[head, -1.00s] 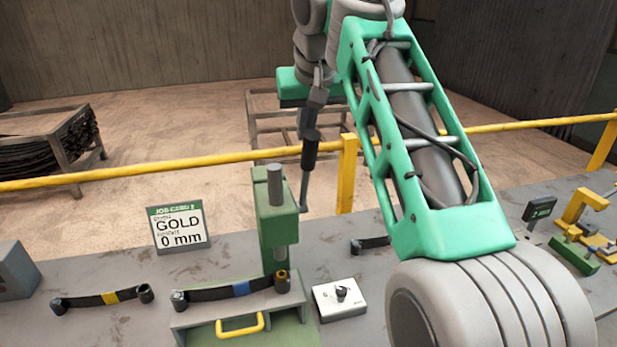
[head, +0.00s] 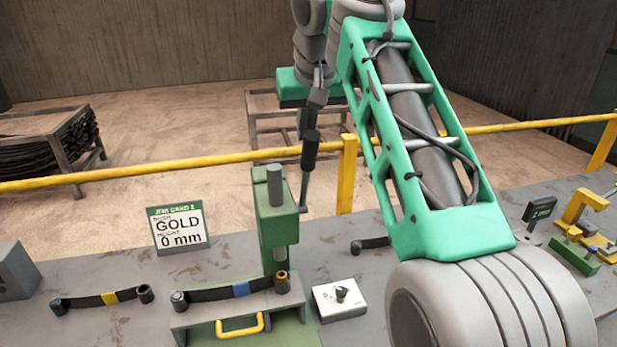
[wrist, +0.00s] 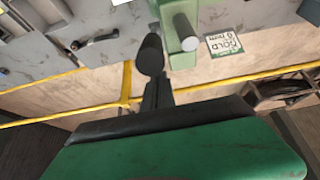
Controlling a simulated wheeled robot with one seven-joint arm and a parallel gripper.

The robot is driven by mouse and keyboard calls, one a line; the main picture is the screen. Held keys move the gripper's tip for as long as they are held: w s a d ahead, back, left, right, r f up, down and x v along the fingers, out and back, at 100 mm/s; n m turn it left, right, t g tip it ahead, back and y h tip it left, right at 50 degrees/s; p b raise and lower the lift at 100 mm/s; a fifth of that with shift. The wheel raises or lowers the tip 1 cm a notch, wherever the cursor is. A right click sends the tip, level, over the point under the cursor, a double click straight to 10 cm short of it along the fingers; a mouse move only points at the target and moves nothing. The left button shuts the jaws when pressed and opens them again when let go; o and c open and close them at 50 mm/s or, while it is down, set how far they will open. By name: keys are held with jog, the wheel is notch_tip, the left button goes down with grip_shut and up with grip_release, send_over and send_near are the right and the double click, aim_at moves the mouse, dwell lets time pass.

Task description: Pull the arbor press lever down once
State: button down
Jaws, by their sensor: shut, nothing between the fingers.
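The arbor press (head: 275,215) is a green column with a grey ram on the bench. Its lever (head: 310,150) has a black handle and stands nearly upright, handle raised, at the press's right side. In the wrist view the black handle (wrist: 150,55) shows just beyond my fingertips, beside the green press (wrist: 180,50). My gripper (wrist: 157,90) is shut and empty. In the head view its narrow fingers (head: 304,118) are close to the handle's top, partly hidden; I cannot tell whether they touch it.
A leaf spring with a blue band (head: 225,291) lies on the press bed; one with a gold band (head: 100,298) lies to the left. The job card (head: 180,228) reads GOLD, 0 mm. A white dial box (head: 340,299) stands right of the press. A yellow rail (head: 220,158) runs behind the bench.

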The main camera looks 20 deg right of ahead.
aim_at(315, 156)
dwell(0.4)
jog(key=shift+s, duration=1.75)
jog(key=shift+s+f+b, duration=0.35)
jog(key=shift+s+f, duration=0.05)
jog(key=shift+f, duration=0.05)
jog(key=shift+s+f+b, duration=0.25)
jog(key=shift+s+f, duration=0.15)
jog(key=shift+s, duration=0.3)
jog(key=shift+s+f+b, duration=0.25)
jog(key=shift+s+f, duration=0.1)
jog(key=shift+s, duration=0.35)
jog(key=shift+s+f+b, duration=1.05)
jog(key=shift+s+f, duration=0.5)
